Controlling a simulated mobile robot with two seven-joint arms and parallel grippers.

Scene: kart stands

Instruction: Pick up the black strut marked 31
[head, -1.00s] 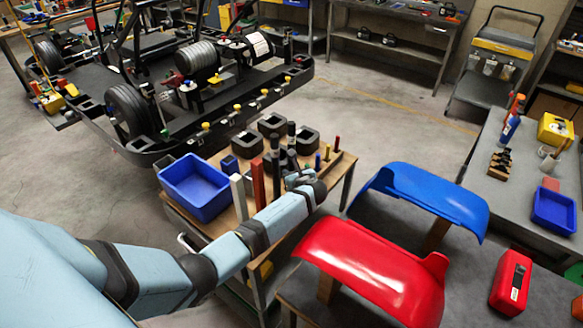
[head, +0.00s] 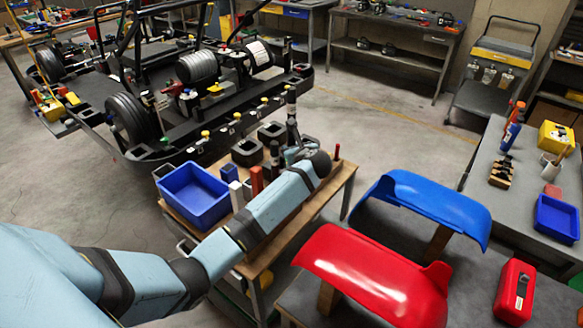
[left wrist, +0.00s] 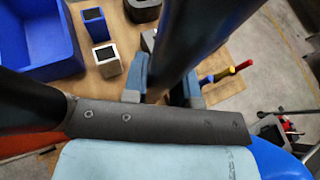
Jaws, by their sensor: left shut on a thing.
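A black strut (head: 291,105) stands upright above the wooden top of the small table in the head view. My left gripper (head: 297,152) is around its lower part, partly hidden by my own arm. In the left wrist view, the two blue-grey fingers of my left gripper (left wrist: 167,88) are shut on the dark shaft of the strut (left wrist: 192,40), which runs up the picture. Its mark 31 cannot be read in either view. My right gripper is in neither view.
A blue bin (head: 194,194), an orange-red post (head: 257,180) and black blocks (head: 247,152) share the wooden table (head: 330,188). The red fender (head: 375,275) and blue fender (head: 425,205) stand to the right. The kart (head: 165,120) is behind.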

